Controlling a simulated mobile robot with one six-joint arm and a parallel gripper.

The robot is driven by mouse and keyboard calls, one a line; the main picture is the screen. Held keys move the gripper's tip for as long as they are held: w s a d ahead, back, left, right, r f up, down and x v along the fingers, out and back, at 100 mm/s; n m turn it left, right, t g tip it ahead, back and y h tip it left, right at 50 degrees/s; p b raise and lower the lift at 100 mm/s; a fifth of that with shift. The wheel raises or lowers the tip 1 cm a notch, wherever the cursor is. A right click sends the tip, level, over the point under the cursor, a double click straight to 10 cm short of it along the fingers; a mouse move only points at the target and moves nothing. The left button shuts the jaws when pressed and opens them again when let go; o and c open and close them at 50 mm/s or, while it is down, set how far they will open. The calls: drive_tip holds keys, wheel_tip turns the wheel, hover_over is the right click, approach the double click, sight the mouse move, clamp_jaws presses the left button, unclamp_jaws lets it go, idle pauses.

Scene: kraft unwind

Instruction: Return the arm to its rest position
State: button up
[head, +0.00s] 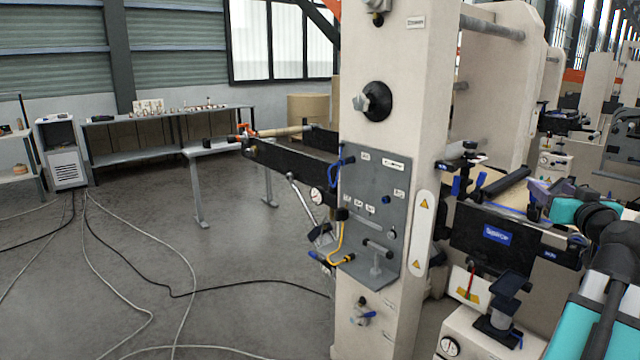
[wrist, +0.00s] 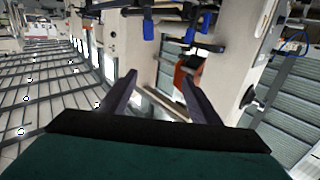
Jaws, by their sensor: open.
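My arm, teal and dark grey, reaches in from the right edge of the head view. My gripper (head: 548,192) shows at its end, with purplish fingers in front of the machine at the right. In the wrist view, my gripper (wrist: 160,88) has its two dark purple fingers spread wide apart. Nothing is held between them. The wrist picture is strongly tilted, with roof and windows at the left and the machine frame above and beyond the fingers.
A cream machine column (head: 385,290) with a grey control panel (head: 372,222) stands left of my arm. A black unit with a blue label (head: 497,234) is close to my gripper. Cables (head: 170,292) cross the open floor at left. A workbench (head: 140,153) stands behind.

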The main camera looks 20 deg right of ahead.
drive_tip(key=w+a+f+n+g+y, duration=0.15)
drive_tip(key=w+a+f+y, duration=0.25)
drive_tip(key=w+a+f, duration=0.65)
drive_tip(key=w+a+f+n+t+y, duration=0.15)
drive_tip(key=w+a+f+y, duration=0.4)
drive_tip(key=w+f, duration=0.8)
drive_tip(key=w+a+f+n+g+y, duration=0.25)
drive_tip(key=a+f+g, duration=0.35)
drive_tip(key=a+f, duration=2)
drive_tip(key=s+a+f+n+g+y, duration=0.1)
drive_tip(key=s+a+f+g, duration=0.3)
drive_tip(key=s+a+f, duration=0.7)
drive_tip(key=s+a+f+n+g+y, duration=0.1)
drive_tip(key=s+a+f+n+g, duration=0.15)
drive_tip(key=s+a+f, duration=0.85)
drive_tip(key=s+a+f+g+h, duration=0.1)
drive_tip(key=s+f+g+h, duration=0.1)
drive_tip(key=s+f+g, duration=0.55)
drive_tip(key=s+d+f+m+h, duration=0.1)
drive_tip(key=s+d+f, duration=0.1)
drive_tip(key=s, duration=0.3)
drive_tip(key=s+d+f+m+h, duration=0.1)
drive_tip(key=s+d, duration=0.2)
drive_tip(key=s, duration=0.2)
drive_tip(key=shift+s+f+m+h, duration=0.25)
drive_tip(key=shift+f+m+h, duration=0.05)
drive_tip(key=shift+f, duration=0.05)
drive_tip(key=shift+d, duration=0.1)
